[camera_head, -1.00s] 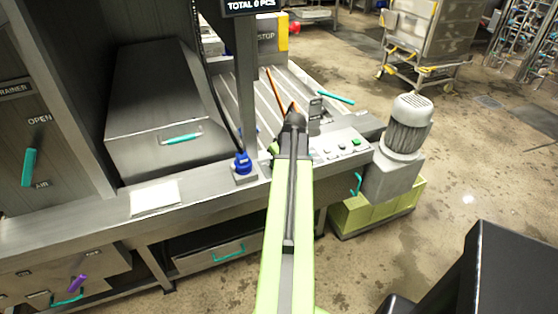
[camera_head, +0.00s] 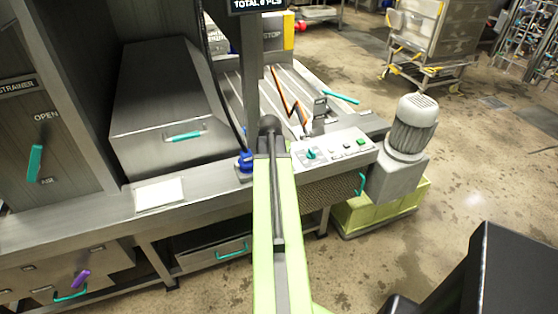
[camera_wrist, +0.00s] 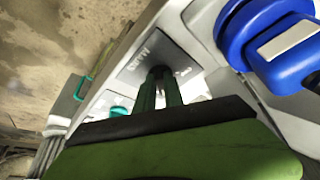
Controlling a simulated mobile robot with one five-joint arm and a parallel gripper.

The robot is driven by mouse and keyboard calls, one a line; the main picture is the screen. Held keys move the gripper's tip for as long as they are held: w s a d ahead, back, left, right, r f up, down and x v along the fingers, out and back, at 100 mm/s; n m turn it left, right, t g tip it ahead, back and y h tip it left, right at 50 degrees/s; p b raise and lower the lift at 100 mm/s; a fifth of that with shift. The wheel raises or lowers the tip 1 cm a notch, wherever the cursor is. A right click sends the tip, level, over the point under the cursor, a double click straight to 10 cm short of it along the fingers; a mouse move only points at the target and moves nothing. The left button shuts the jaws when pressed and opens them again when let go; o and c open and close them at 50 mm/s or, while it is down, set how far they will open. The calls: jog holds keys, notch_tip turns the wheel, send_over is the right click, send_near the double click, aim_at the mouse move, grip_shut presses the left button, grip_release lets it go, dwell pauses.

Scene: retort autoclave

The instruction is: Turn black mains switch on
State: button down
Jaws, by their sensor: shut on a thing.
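In the wrist view, the black mains switch (camera_wrist: 160,72) is a small dark knob at the tips of my gripper (camera_wrist: 160,92). It stands on a dark plate (camera_wrist: 185,52) with blurred white lettering. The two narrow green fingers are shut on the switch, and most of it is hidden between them. Which way the switch points cannot be made out. In the head view, my arm reaches to the bench and hides the gripper and the switch, just right of a blue connector (camera_head: 246,160). The blue connector shows large in the wrist view (camera_wrist: 280,45).
A control panel with a teal knob (camera_head: 311,153) and a green button (camera_head: 361,142) lies right of my arm. A screen post (camera_head: 247,85) stands close behind. A motor (camera_head: 412,123) is at the right. The floor at the right is largely open.

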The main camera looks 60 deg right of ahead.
jog(key=shift+m+g, duration=0.3)
jog(key=shift+m, duration=0.6)
jog(key=c, duration=1.5)
grip_release()
jog(key=shift+d, duration=0.1)
jog(key=shift+o, duration=0.3)
jog(key=shift+w, duration=0.1)
